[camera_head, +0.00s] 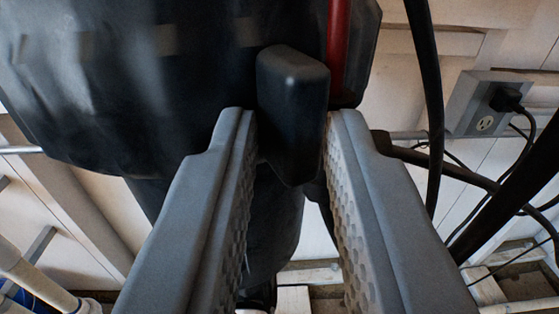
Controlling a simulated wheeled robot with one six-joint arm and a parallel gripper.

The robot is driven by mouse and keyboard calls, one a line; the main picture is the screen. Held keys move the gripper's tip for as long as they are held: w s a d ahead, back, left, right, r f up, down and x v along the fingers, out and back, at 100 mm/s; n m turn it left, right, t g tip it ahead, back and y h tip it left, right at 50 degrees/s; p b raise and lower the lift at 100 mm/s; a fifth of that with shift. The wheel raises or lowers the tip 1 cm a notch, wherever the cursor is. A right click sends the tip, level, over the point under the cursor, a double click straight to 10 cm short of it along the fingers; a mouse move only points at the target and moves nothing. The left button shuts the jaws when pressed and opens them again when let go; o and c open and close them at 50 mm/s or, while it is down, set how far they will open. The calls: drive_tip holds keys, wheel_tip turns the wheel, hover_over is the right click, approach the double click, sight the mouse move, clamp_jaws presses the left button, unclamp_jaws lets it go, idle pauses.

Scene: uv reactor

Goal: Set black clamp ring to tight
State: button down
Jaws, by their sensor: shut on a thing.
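The black clamp ring (140,90) is a large, ribbed dark cylinder at the top left and centre. A black block-shaped tab (292,95) stands out from its front. My gripper (292,135) comes in from below with two grey fingers, textured on the inside. The fingertips are on either side of the tab's lower part, and my gripper is shut on the tab. The top edge of the ring is out of view, and the fingers hide part of what is below the tab.
A red strip (339,45) runs up the ring beside the tab. Black cables (428,100) hang at the right, close to my right finger. A grey outlet box (480,105) with a black plug sits on the white panelled wall. White pipes (35,275) are at the lower left.

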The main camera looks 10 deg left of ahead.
drive_tip(key=shift+w+d+r, duration=0.2)
drive_tip(key=shift+w+r, duration=0.1)
drive_tip(key=c, duration=1.6)
unclamp_jaws()
drive_tip(key=shift+d, duration=0.1)
drive_tip(key=shift+o, duration=0.8)
drive_tip(key=shift+d, duration=0.15)
drive_tip(key=shift+w, duration=0.1)
drive_tip(key=shift+s+f, duration=0.2)
drive_tip(key=shift+s, duration=0.25)
drive_tip(key=s+d, duration=0.3)
drive_tip(key=s, duration=1.3)
drive_tip(key=shift+s, duration=0.4)
drive_tip(key=shift+d+f, duration=0.1)
